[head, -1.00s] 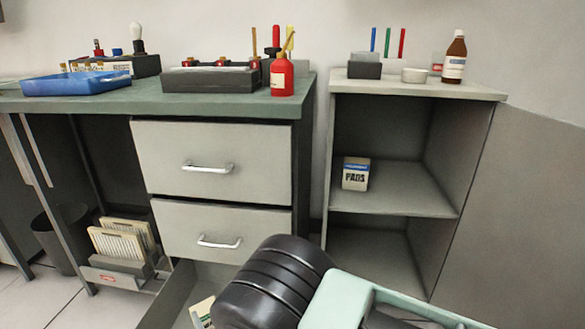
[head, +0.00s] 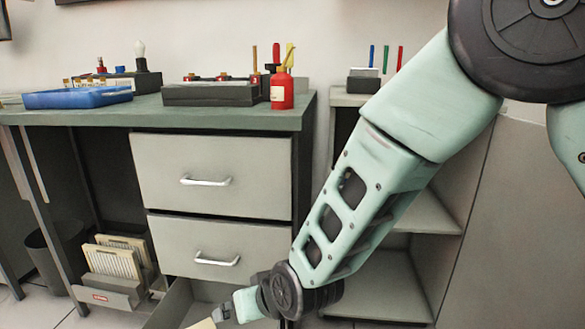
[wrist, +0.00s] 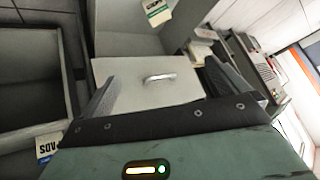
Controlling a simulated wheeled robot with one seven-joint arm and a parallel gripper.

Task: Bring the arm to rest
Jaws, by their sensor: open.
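My arm reaches down across the right half of the head view, from the upper right to the lower middle. My gripper (head: 222,314) is low at the bottom edge of that view, by the open bottom drawer (head: 180,304). In the wrist view my gripper (wrist: 165,88) has its two dark fingers spread wide apart with nothing held between them. A pale drawer front with a silver handle (wrist: 158,77) shows beyond the fingers. In the head view the fingertips are small and partly cut off.
The green-topped desk (head: 150,115) holds a blue tray (head: 78,97), a dark rack (head: 210,95) and a red bottle (head: 282,90). A PADS box (wrist: 45,147) shows in the wrist view. A bin (head: 58,250) stands under the desk.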

